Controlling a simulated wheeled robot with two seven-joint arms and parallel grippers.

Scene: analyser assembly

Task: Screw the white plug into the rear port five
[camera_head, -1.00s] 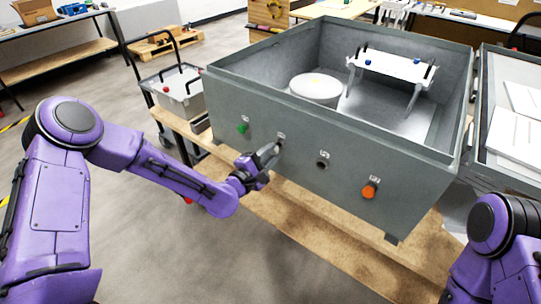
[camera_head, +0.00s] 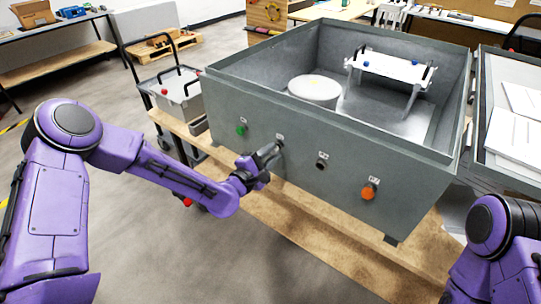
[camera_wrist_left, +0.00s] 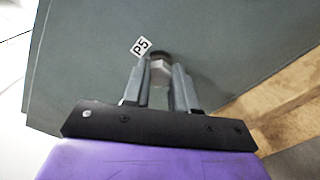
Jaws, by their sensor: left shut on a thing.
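My left gripper (camera_head: 270,152) reaches in from the left to the front-facing wall of the large grey-green box (camera_head: 300,165). In the left wrist view its two fingers (camera_wrist_left: 160,82) are shut on the pale white-grey plug (camera_wrist_left: 160,72). The plug's far end meets the dark port marked P5 (camera_wrist_left: 162,55); how deep it sits I cannot tell. The label P5 (camera_wrist_left: 141,47) is beside it. In the head view the gripper hides the plug and most of the port. My right gripper is out of view; only part of that arm shows at the lower right.
On the same wall are a green plug (camera_head: 241,130) to the left, an open dark port (camera_head: 321,165) and an orange plug (camera_head: 368,192) to the right. The box stands on a wooden table (camera_head: 300,228). A trolley with a grey case (camera_head: 183,100) is at the left.

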